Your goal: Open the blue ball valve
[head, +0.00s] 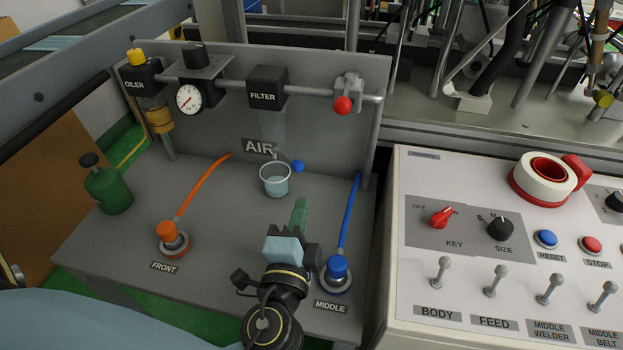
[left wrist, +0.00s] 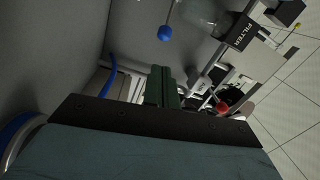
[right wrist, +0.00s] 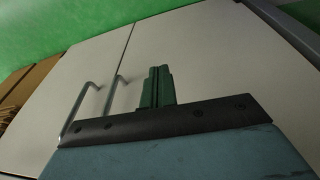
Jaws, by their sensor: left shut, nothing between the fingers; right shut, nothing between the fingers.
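The blue ball (head: 298,166) of the valve sits below the filter (head: 267,90), just right of a clear cup (head: 275,180). It also shows in the left wrist view (left wrist: 165,33), on a thin stem near the top. My left gripper (head: 301,203) is shut and empty, its green fingers upright just below the ball in the head view, apart from it. Its fingers (left wrist: 161,72) also show in the left wrist view, below the ball. My right gripper (right wrist: 157,70) is shut and empty in front of pale cabinet doors; it is not in the head view.
A blue MIDDLE knob (head: 337,268) with a blue hose (head: 349,215) stands close to the right of my left gripper. An orange FRONT knob (head: 167,231) is left. A red ball (head: 342,105) is on the upper pipe. A white control panel (head: 420,290) borders the right.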

